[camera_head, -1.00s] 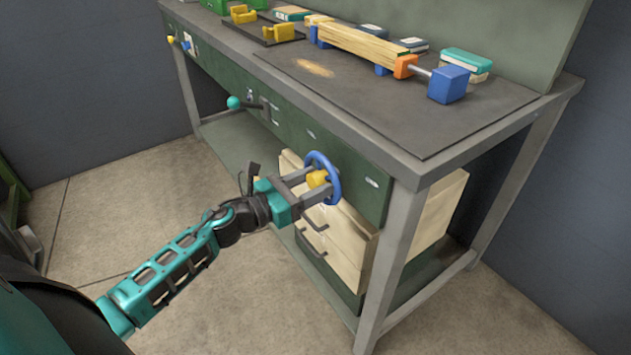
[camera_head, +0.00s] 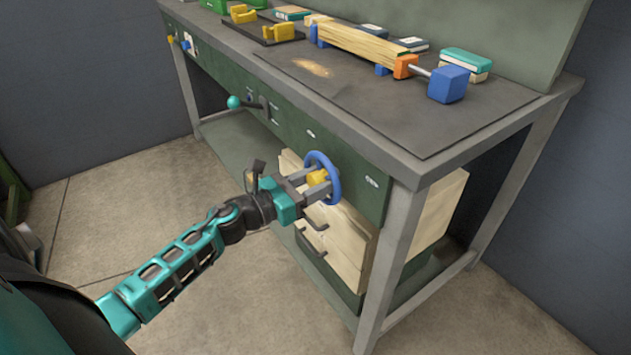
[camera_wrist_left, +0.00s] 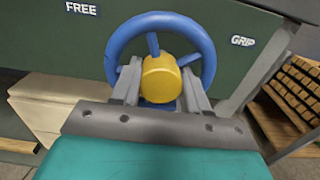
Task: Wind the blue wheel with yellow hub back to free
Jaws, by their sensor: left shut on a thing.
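The blue wheel (camera_head: 334,183) with its yellow hub (camera_head: 317,178) is on the green front panel of the bench, near the right corner. My left gripper (camera_head: 316,186) reaches it from the left, its fingers shut on the hub. In the left wrist view the yellow hub (camera_wrist_left: 160,78) sits between the two grey fingers, inside the blue rim (camera_wrist_left: 203,42). A FREE label (camera_wrist_left: 81,8) is on the panel to the upper left of the wheel and a GRIP label (camera_wrist_left: 242,41) to its right. The lower rim is hidden by my gripper. My right gripper is not in view.
A teal-knobbed lever (camera_head: 234,102) sticks out of the panel further left. A clamped wooden piece (camera_head: 358,46) lies on the bench top. The floor before the bench is open.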

